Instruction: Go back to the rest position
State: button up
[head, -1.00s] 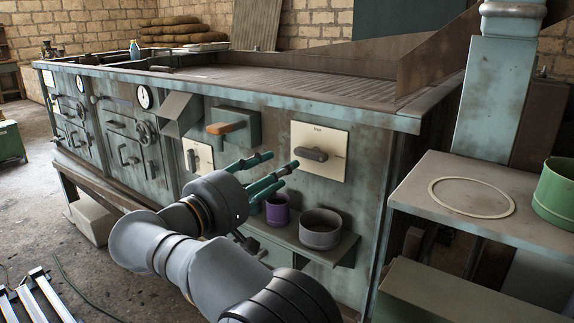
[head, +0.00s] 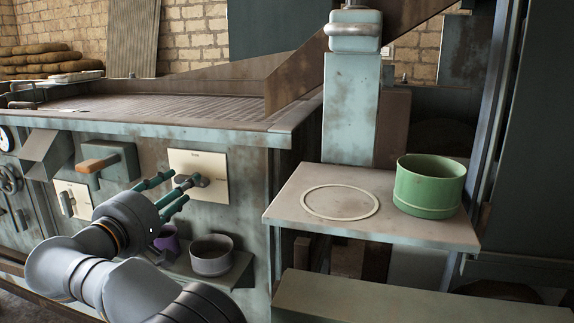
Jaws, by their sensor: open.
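My gripper (head: 180,183) is at the left of the head view, in front of the weathered teal machine's front panel. Its teal fingers are spread and point toward a dark rotary handle on a cream plate (head: 215,165). The fingers overlap the handle in the picture; I cannot tell whether they touch it. I see nothing held between them. My arm reaches up from the bottom left and hides part of the panel.
A grey round pot (head: 211,257) and a partly hidden purple cup (head: 167,240) stand on a small shelf below my gripper. A green pot (head: 430,188) stands on the right-hand table (head: 290,205), beside a pale ring (head: 340,203). An orange-handled lever (head: 98,163) juts out at left.

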aim_at(197, 172)
jog(key=x, duration=0.3)
jog(key=shift+w, duration=0.25)
jog(key=v, duration=1.2)
jog(key=shift+n, duration=0.5)
jog(key=p+x, duration=0.1)
jog(key=x, duration=1.1)
jog(key=shift+w+r+p, duration=0.1)
jog(key=shift+r+p, duration=0.15)
jog(key=shift+p, duration=0.1)
jog(key=shift+n+p, duration=0.65)
jog(key=shift+n, duration=0.15)
jog(key=shift+f+n, duration=0.25)
jog(key=shift+n, duration=0.05)
